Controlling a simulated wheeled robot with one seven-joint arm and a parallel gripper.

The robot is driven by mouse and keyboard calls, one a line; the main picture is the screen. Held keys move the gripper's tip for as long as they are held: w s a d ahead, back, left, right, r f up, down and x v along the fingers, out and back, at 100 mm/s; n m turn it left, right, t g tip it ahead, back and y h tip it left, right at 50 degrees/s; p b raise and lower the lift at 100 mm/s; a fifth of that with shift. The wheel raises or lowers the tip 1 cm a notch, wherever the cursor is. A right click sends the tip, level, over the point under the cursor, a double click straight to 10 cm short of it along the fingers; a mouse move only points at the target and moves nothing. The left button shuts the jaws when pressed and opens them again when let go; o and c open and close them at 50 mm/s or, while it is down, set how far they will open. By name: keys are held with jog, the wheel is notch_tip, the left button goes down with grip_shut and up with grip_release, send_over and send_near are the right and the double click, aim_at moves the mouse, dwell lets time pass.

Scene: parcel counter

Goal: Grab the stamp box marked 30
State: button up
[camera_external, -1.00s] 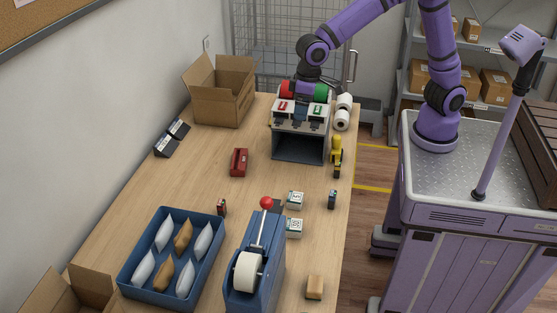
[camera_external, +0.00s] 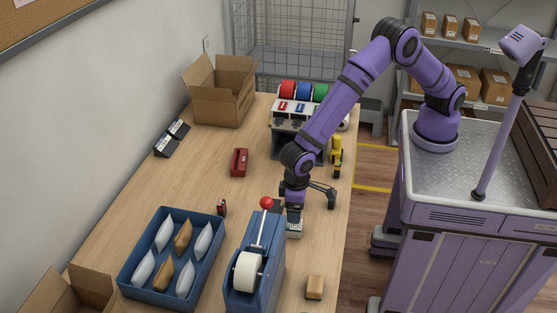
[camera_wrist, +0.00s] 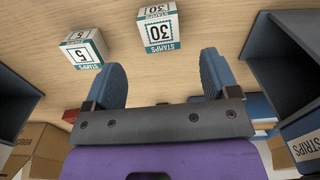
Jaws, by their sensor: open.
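The stamp box marked 30 (camera_wrist: 160,28) is a small white box with a teal border, on the wooden counter at the top of the wrist view. A similar stamp box marked 5 (camera_wrist: 84,50) sits to its left there. My gripper (camera_wrist: 160,78) is open and empty, its two blue fingers spread, with the 30 box beyond the gap between them. In the external view, my gripper (camera_external: 310,200) hangs low over the counter behind the tape dispenser. One stamp box (camera_external: 294,230) shows just below it, its number unreadable; the other is hidden by my arm.
A blue tape dispenser (camera_external: 252,272) with a red-knobbed lever stands close to the boxes. A blue tray (camera_external: 134,277) of pouches lies left. A yellow object (camera_external: 337,152) and a small brown parcel (camera_external: 315,287) are near the right edge.

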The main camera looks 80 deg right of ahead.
aim_at(294, 228)
jog(key=shift+f, duration=4)
jog(key=c, duration=1)
